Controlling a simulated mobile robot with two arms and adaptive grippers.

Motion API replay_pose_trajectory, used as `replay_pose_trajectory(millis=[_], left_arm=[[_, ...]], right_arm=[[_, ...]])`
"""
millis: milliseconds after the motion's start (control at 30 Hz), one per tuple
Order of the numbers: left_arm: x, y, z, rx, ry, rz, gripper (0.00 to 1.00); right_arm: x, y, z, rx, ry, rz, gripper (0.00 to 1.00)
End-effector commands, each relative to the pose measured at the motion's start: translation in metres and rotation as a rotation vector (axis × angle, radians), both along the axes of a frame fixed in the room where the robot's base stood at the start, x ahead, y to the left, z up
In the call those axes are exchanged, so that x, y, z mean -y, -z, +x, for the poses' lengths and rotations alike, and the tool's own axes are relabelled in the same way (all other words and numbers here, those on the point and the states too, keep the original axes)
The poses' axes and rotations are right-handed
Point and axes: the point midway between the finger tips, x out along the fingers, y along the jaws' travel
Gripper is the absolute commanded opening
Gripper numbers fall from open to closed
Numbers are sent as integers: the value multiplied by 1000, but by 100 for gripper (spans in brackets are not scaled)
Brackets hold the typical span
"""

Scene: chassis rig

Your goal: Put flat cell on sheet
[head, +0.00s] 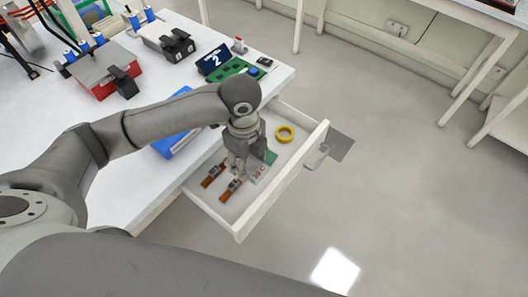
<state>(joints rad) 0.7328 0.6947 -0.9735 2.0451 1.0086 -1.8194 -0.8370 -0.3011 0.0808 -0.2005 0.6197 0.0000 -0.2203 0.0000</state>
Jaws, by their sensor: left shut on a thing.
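My left gripper (243,169) reaches down into the open drawer (281,185) and is shut on a small pale grey flat piece with dark and reddish markings, which looks like the flat cell (259,173). The fingers partly hide it, and I cannot tell whether it touches the drawer floor. A blue flat thing with a pale edge (176,141) lies on the table under my left arm, partly hidden; I cannot tell whether it is the sheet. My right gripper is not in view.
The drawer also holds a yellow ring (285,134), a green piece (271,157) and two brown-orange parts (231,188). On the white table (130,172) stand a green board (236,70), a dark display showing 2 (214,59) and a red-based fixture (103,88). Open floor lies right.

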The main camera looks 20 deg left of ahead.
Motion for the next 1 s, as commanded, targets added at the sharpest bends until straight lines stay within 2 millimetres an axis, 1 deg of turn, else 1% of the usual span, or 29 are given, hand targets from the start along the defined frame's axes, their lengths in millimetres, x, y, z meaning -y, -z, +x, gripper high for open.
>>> replay_pose_trajectory(millis=[33,333,500,667,933,1000], left_arm=[[2,3,10,0,-3,-1,10],[9,28,62,-1,-3,-1,10],[12,57,83,-2,-3,0,10],[13,73,98,0,-3,-1,10],[15,87,109,0,-3,0,10],[14,101,107,-2,-3,1,10]], right_arm=[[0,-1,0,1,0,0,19],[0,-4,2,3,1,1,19],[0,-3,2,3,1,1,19],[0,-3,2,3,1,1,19],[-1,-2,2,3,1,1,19],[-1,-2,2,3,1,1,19]])
